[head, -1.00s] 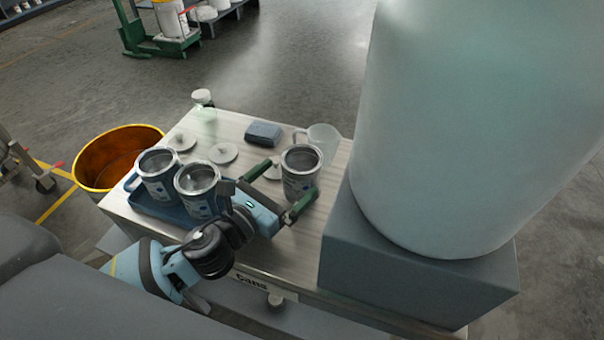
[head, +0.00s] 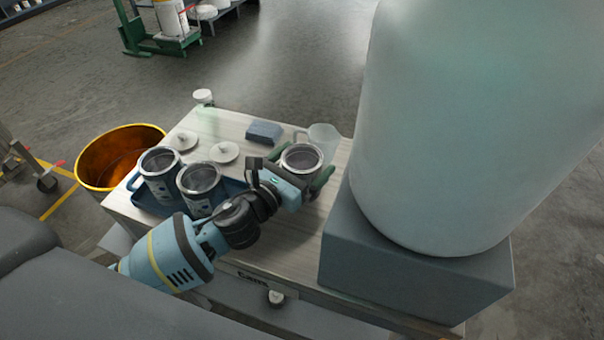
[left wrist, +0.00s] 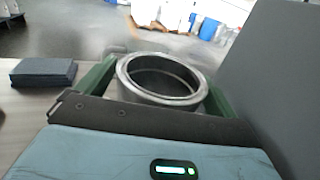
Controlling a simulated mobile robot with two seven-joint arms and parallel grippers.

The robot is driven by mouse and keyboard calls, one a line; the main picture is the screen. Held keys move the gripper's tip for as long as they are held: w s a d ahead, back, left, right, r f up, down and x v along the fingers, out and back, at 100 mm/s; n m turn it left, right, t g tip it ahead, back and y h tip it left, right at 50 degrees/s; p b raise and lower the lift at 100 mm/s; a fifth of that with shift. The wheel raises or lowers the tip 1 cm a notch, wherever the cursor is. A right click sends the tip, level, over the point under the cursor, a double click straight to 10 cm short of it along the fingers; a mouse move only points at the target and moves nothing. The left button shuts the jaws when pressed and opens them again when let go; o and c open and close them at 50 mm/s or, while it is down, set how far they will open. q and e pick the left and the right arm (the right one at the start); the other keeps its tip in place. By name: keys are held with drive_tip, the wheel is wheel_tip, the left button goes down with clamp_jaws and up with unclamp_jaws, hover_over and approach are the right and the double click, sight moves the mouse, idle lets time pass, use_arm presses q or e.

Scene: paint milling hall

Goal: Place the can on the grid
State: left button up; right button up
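Three metal cans with labels stand on the table. One can (head: 302,160) stands upright to the right of the tray, and it also shows in the left wrist view (left wrist: 162,80). My left gripper (head: 303,172) is around the right can, one green finger on each side. The fingers look spread and very close to the can; firm contact cannot be made out. My right gripper is out of view. I see no clear grid.
A big pale drum (head: 470,130) on a grey block (head: 410,265) stands close on the right. An orange bin (head: 118,155) stands left.

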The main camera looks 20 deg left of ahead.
use_arm(q)
drive_tip(key=c, duration=0.7)
drive_tip(key=shift+c, duration=1.2)
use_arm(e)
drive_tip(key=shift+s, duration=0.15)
use_arm(q)
wheel_tip(320, 180, up, 10)
drive_tip(key=p, duration=0.3)
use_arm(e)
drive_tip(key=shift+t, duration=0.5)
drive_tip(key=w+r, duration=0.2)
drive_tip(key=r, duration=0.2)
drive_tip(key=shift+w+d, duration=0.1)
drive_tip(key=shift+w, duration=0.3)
